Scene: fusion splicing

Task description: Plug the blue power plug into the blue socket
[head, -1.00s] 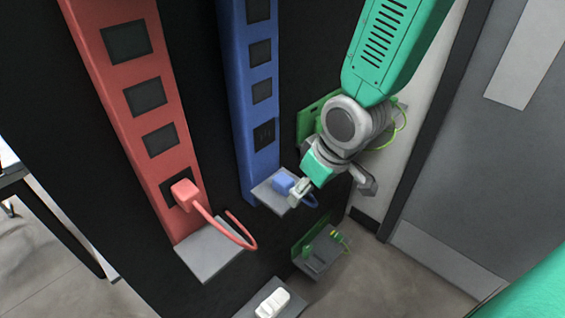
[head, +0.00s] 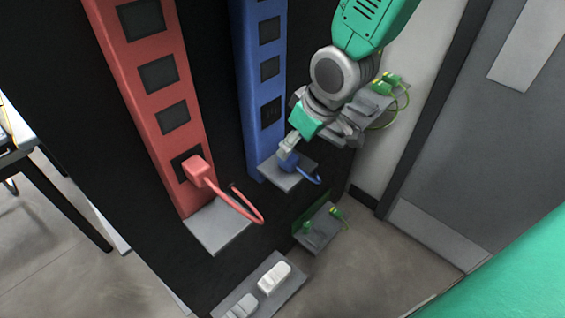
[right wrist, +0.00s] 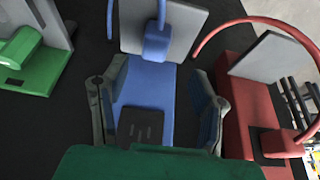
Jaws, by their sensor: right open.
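The blue power plug (head: 289,162) rests on a small grey shelf (head: 296,180) at the foot of the blue socket strip (head: 252,95), with its blue cord curling right. In the right wrist view the plug (right wrist: 157,42) lies on the grey plate, beyond the fingertips. The lowest blue socket (head: 271,112) is a dark square above the shelf; in the wrist view a dark socket (right wrist: 141,125) shows between the fingers. My right gripper (head: 312,146) is open and empty, close to the plug; one finger partly overlaps it in the head view. My left gripper is not in view.
A red strip (head: 150,100) with a red plug (head: 198,171) in its lowest socket stands to the left, its cord looping over a grey shelf. White plugs (head: 274,277) lie on a lower shelf. Green plugs (head: 390,80) are on the right, near a grey door (head: 480,150).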

